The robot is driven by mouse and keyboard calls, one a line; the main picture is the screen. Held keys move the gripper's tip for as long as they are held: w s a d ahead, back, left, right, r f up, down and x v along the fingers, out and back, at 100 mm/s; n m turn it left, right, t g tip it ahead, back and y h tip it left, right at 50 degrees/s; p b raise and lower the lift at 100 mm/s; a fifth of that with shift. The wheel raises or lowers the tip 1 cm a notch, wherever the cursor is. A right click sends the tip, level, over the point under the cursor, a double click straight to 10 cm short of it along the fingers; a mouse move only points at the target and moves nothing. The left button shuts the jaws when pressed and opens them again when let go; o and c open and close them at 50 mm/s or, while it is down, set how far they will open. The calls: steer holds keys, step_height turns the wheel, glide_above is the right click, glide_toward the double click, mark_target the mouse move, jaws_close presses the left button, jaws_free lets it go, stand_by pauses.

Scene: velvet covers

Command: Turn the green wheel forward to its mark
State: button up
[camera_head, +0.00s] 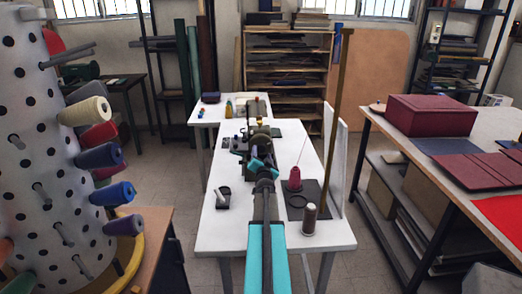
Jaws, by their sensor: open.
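A dark green sewing machine (240,147) stands on the white table (235,232), in the middle of the view. My teal arm reaches forward over the table, and my gripper (262,161) is open at the near end of the machine. The gripper and wrist cover this end, so I cannot clearly make out the green wheel or its mark. I cannot tell whether the fingers touch the wheel.
A red thread cone (294,181) stands on a dark plate right of my arm, with a dark spool (310,218) nearer. A small black tray (222,198) lies left. A tall brown post (336,120) rises at the table's right edge. A spool rack (45,150) stands far left.

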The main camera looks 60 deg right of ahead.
mark_target(261, 149)
steer(key=shift+p+x, duration=0.4)
steer(key=shift+x, duration=1.9)
steer(key=c, duration=1)
